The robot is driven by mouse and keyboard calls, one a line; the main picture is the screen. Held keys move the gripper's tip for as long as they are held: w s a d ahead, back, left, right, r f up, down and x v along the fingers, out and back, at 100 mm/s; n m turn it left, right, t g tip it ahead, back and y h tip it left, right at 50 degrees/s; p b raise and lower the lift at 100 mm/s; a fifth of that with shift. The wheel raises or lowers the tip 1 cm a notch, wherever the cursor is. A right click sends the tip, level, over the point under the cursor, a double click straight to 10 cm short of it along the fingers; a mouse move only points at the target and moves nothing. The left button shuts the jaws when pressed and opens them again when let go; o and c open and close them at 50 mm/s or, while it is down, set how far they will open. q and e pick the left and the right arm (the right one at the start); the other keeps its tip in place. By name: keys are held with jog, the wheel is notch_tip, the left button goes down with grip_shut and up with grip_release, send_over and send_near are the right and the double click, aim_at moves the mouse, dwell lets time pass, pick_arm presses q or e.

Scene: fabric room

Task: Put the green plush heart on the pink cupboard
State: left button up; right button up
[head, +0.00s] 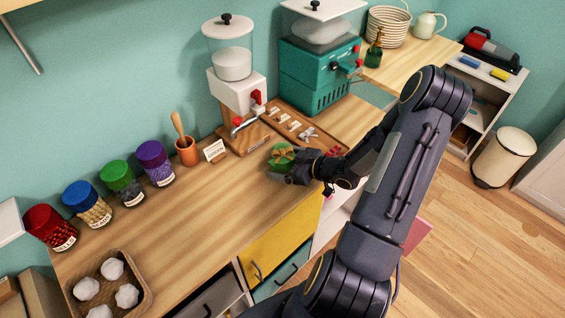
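A small green thing with a tan, bow-like top (282,156), likely the green plush heart, is at the wooden counter's front part. My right gripper (290,168) is at it, with its dark fingers beside the green thing and partly over it. Whether the fingers are shut on it or only around it is too small to tell. A pink surface (420,234) shows low behind my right arm; I cannot tell whether it belongs to the pink cupboard, as my arm hides most of that area. My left gripper is not in view.
Jars with coloured lids (122,184), a mortar with pestle (186,150) and two dispensers (318,75) line the counter's back. A basket of white balls (108,287) is at lower left. A bin (502,157) stands on the floor at right. The counter's middle is clear.

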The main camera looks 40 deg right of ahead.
jog(key=c, duration=0.5)
jog(key=shift+c, duration=0.2)
